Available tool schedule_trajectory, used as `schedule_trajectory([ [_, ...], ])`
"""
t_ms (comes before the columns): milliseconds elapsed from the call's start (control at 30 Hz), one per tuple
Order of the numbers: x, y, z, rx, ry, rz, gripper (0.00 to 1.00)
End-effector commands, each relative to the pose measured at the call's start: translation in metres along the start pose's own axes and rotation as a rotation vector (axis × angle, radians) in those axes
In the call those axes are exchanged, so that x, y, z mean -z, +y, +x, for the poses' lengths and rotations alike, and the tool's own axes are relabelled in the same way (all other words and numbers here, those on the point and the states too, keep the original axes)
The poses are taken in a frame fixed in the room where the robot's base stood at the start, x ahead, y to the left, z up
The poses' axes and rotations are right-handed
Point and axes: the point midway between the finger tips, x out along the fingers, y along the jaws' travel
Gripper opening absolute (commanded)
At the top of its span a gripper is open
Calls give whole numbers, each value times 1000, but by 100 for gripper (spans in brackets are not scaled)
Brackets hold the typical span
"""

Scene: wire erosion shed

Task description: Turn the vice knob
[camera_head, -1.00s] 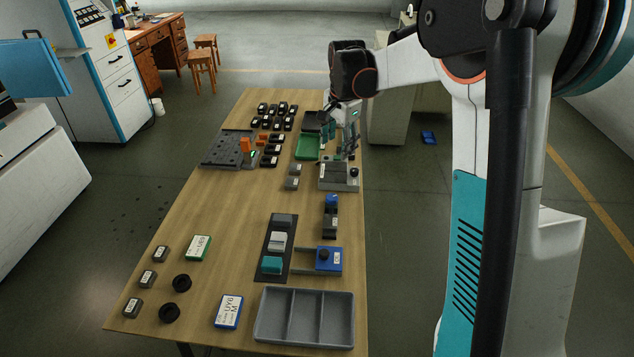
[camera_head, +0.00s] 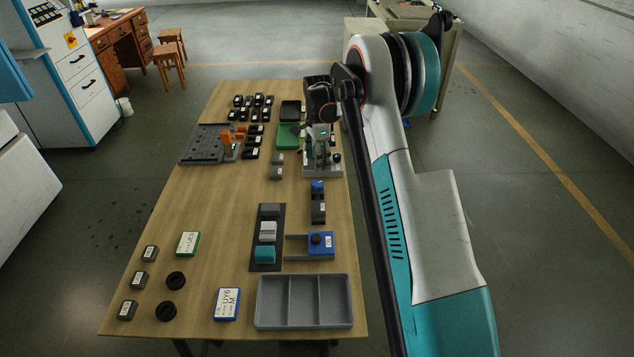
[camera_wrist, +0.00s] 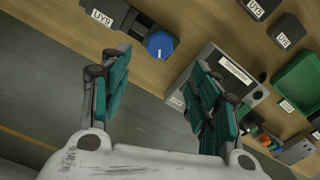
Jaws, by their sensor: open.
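A small dark block with a round blue knob (camera_head: 318,186) stands near the right edge of the table. In the wrist view, the blue knob (camera_wrist: 160,45) is above and between my fingers, on a dark block labelled UY9. A blue block with a black knob (camera_head: 316,239) and two rods lies closer on the table. A grey device (camera_head: 324,172) with a black knob stands beyond; its knob also shows in the wrist view (camera_wrist: 259,95). I cannot tell which knob is the vice's. My gripper (camera_wrist: 158,90) is open and empty above the table's right side, touching no knob.
A green tray (camera_head: 287,136) and several black blocks are at the far end. A dark fixture plate (camera_head: 203,146) carries an orange part. A grey divided tray (camera_head: 305,326) is in front. The table's middle left is bare wood.

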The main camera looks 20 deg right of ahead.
Motion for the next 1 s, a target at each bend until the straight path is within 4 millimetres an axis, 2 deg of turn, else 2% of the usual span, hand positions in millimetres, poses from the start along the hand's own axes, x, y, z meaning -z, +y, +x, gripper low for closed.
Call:
schedule_trajectory([
  [33,0,0,14,0,0,0,56],
  [200,0,0,48,0,0,-1,56],
  [500,0,0,92,1,0,-1,56],
  [700,0,0,102,1,0,-1,56],
  [967,0,0,103,1,0,-1,56],
  [1000,0,0,102,1,0,-1,49],
])
